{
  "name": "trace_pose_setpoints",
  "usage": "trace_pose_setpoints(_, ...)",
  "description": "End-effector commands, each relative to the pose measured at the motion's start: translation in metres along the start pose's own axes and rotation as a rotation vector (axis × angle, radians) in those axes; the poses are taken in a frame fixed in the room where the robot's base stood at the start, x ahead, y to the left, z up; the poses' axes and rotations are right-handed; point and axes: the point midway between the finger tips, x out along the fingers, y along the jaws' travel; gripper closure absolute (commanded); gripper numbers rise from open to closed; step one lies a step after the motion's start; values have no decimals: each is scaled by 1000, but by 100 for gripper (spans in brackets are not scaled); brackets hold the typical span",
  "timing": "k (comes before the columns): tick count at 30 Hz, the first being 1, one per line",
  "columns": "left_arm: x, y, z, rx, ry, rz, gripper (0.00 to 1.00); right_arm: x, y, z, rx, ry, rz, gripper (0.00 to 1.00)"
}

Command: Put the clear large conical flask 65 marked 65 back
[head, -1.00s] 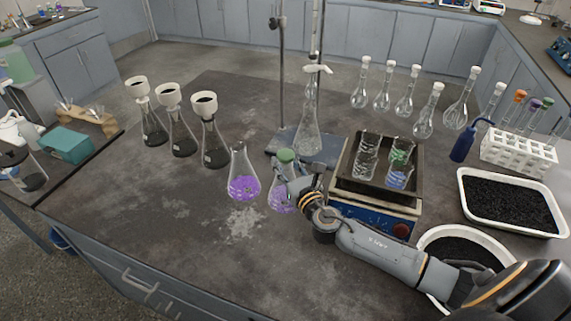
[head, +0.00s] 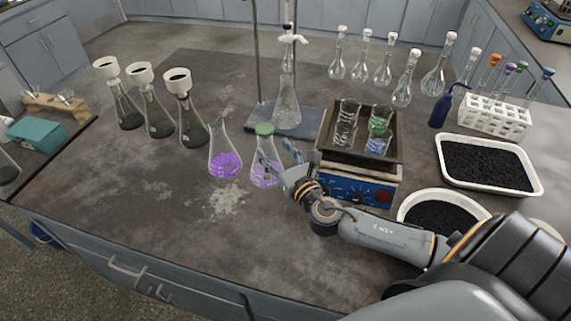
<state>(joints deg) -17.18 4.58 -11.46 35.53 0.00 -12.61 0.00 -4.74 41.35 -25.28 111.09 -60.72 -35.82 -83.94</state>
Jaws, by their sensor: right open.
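No number 65 can be read in the head view. A conical flask with a green stopper (head: 265,170) and purple liquid stands upright on the bench. My right gripper (head: 278,158) is open at its right side, with a finger overlapping it in the picture; I cannot tell whether they touch. An open conical flask (head: 225,158) with purple liquid stands just to the left. A tall clear conical flask (head: 287,108) stands on the stand's base plate (head: 315,120) under the burette. I cannot tell which flask is 65. My left gripper is not in view.
Several flasks with funnels (head: 190,120) stand at left. A blue shaker (head: 360,187) carries a dark tray of beakers at right. Black-filled white containers (head: 488,165), a tube rack (head: 495,117) and stoppered flasks (head: 402,90) are farther right. The front left bench is clear.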

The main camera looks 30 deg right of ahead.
Motion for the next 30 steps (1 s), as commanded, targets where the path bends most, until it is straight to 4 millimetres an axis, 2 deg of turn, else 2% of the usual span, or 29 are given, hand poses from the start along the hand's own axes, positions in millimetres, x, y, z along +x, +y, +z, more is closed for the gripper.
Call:
trace_pose_setpoints(1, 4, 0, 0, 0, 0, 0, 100, -13, 0, -4, -2, 3, 1, 43)
trace_pose_setpoints(3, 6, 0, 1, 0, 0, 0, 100, -26, 0, -3, -1, 2, 2, 43)
trace_pose_setpoints(10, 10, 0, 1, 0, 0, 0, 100, -54, 0, -1, 1, 0, 0, 43)
trace_pose_setpoints(30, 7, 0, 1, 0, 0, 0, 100, -57, 0, 4, 0, -1, -1, 43)
